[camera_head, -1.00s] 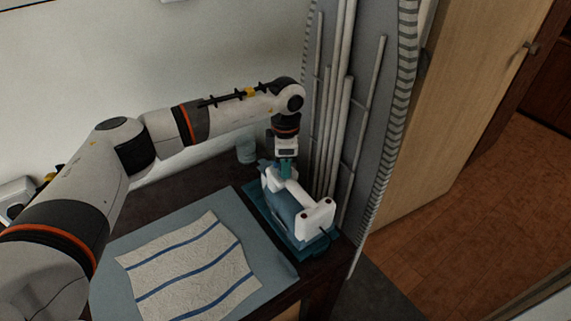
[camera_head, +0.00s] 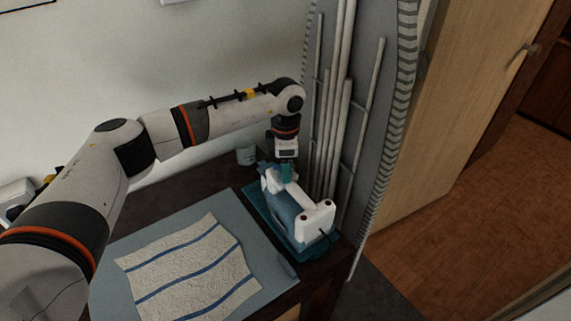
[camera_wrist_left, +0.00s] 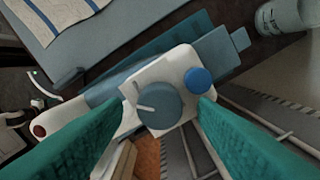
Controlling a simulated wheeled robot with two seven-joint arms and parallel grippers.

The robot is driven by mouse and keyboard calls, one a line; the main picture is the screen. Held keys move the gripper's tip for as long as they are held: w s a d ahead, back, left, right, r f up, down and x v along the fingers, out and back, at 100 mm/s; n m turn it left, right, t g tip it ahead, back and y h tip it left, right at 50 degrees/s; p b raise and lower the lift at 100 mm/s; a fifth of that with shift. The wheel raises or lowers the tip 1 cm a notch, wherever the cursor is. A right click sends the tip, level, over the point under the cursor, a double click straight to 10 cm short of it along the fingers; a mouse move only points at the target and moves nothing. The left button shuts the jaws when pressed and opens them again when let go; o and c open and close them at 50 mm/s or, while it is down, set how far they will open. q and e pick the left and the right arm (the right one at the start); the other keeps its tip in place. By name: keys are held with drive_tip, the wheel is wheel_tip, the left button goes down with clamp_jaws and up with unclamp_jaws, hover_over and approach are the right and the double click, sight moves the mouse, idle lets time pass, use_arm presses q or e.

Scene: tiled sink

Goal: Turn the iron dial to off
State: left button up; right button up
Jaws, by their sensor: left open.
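The white and blue iron (camera_head: 285,205) lies on a teal rest (camera_head: 262,213) near the table's right edge. In the left wrist view its round grey-blue dial (camera_wrist_left: 160,104) shows a pale pointer line, aimed toward the left of the picture. A blue round button (camera_wrist_left: 198,80) is beside the dial on the white body. My left gripper (camera_head: 287,174) points down over the iron's far end. Its teal fingers show in the wrist view (camera_wrist_left: 164,98), open, one on each side of the dial. I cannot tell whether they touch it. My right gripper is not in view.
A blue-grey mat (camera_head: 265,262) with a striped cloth (camera_head: 190,270) covers the table left of the iron. A cup (camera_head: 246,153) stands behind the iron. An upright ironing board (camera_head: 358,95) with pale tubes stands close on the right, by a wooden door (camera_head: 450,120).

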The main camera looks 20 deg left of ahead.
use_arm(q)
wheel_tip(320, 180, up, 12)
drive_tip(key=b, duration=0.1)
drive_tip(key=shift+b, duration=0.3)
drive_tip(key=f+m+p, duration=0.3)
drive_tip(key=f+m, duration=0.2)
drive_tip(key=f, duration=0.1)
drive_tip(key=f+m+p, duration=0.4)
drive_tip(key=f+m, duration=0.1)
drive_tip(key=f, duration=0.1)
drive_tip(key=shift+a+f, duration=0.15)
drive_tip(key=shift+a, duration=0.05)
idle(0.4)
